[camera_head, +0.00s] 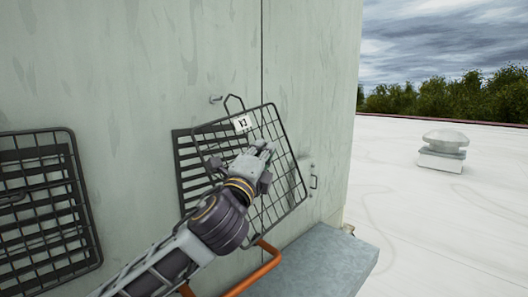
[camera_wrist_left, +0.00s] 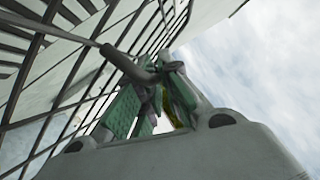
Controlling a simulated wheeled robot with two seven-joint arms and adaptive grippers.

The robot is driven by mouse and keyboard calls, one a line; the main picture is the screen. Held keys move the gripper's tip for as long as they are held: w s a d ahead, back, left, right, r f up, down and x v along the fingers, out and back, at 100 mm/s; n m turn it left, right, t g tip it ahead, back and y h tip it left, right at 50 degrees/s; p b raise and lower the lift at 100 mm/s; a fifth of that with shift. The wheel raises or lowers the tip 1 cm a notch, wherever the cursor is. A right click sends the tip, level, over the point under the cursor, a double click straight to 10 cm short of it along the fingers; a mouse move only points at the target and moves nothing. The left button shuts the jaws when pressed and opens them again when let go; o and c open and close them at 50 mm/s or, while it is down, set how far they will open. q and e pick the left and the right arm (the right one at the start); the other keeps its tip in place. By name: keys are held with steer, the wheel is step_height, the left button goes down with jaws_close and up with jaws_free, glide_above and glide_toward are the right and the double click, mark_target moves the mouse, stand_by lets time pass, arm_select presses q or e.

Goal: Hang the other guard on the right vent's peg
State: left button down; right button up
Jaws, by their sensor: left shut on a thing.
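My left gripper (camera_head: 263,151) is shut on a wire guard (camera_head: 290,152) and holds it in front of the right vent (camera_head: 186,157). The guard is tilted, with a wire loop (camera_head: 233,102) at its top and a white tag (camera_head: 242,124) near its upper edge. The right vent's peg (camera_head: 215,98) sticks out of the wall just left of the loop; the two look apart. In the left wrist view, the green-padded fingers (camera_wrist_left: 152,98) close around a bar of the guard (camera_wrist_left: 60,78). My right gripper is out of view.
Another guard (camera_head: 72,190) hangs over the left vent. A grey ledge (camera_head: 325,265) and an orange rail (camera_head: 262,268) lie below the right vent. A small latch handle (camera_head: 313,182) is on the wall. Open roof with a round ventilator (camera_head: 443,145) lies to the right.

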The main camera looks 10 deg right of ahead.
mark_target(225, 165)
arm_select(q)
steer(key=shift+w+a+r, duration=0.1)
steer(key=shift+w+a, duration=0.05)
steer(key=shift+w+a+f+b, duration=0.1)
steer(key=shift+w+a+b, duration=0.05)
steer(key=shift+w+a, duration=0.8)
steer(key=shift+w+a+f+b, duration=0.15)
steer(key=shift+w+a, duration=0.5)
steer(key=shift+w, duration=0.6)
steer(key=shift+w+a+f+b, duration=0.1)
steer(key=shift+w+a+b, duration=0.05)
steer(key=shift+w+a, duration=0.8)
steer(key=shift+w+a+f, duration=0.25)
steer(key=shift+w+f, duration=0.2)
steer(key=shift+w, duration=0.3)
steer(key=c, duration=1.5)
jaws_free()
steer(key=shift+c, duration=0.2)
steer(key=shift+f, duration=0.1)
steer(key=shift+f, duration=0.1)
steer(key=shift+s+a, duration=0.1)
steer(key=shift+v, duration=3.65)
